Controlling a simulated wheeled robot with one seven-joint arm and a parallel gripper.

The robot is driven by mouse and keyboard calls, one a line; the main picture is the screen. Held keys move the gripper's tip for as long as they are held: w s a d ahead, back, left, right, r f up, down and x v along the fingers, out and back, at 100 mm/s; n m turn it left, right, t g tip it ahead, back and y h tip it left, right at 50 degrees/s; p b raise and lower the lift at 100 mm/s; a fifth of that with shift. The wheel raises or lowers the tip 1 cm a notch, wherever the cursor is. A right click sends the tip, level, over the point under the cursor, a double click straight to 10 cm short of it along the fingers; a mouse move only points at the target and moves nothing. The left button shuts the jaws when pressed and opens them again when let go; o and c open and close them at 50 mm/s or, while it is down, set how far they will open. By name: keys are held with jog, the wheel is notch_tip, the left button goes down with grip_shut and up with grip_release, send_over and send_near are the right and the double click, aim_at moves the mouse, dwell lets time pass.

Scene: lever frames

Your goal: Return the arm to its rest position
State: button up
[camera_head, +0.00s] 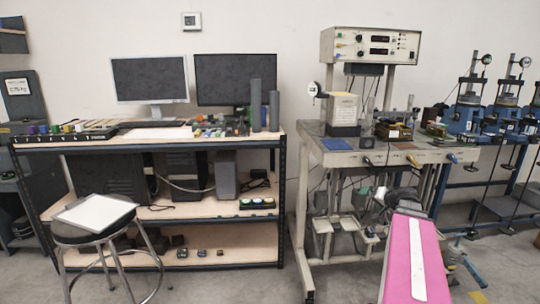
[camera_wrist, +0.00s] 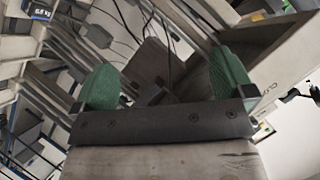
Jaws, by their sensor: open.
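My pink arm (camera_head: 412,262) reaches up from the bottom right in the head view, in front of a grey metal lever frame (camera_head: 345,157). Its far end is dark and lies low before the frame's legs; the fingers are not clear there. In the wrist view my gripper (camera_wrist: 166,82) shows two green finger pads, wide apart with nothing held between them. The wrist view is tilted, with frame bars and cables beyond the fingers.
A bench (camera_head: 150,141) with monitors stands at the left, with a stool (camera_head: 68,234) before it. Blue lever frames (camera_head: 468,122) stand at the right. Small levers with coloured tips, one yellow (camera_head: 453,158), stick out of the grey frame's front. Open floor lies between stool and frame.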

jog(key=s+a+f+n+g+h, duration=0.2)
jog(key=s+a+f+g, duration=0.3)
jog(key=s+a+f, duration=0.3)
jog(key=s+a+f+n+g+h, duration=0.2)
jog(key=s+a+f+g, duration=0.4)
jog(key=a+f, duration=0.5)
jog(key=s+a+h, duration=0.1)
jog(key=s+a, duration=0.1)
jog(key=a, duration=0.3)
jog(key=shift+s+a+g, duration=0.2)
jog(key=shift+s+g, duration=0.1)
jog(key=shift+s, duration=0.05)
jog(key=shift+c, duration=0.3)
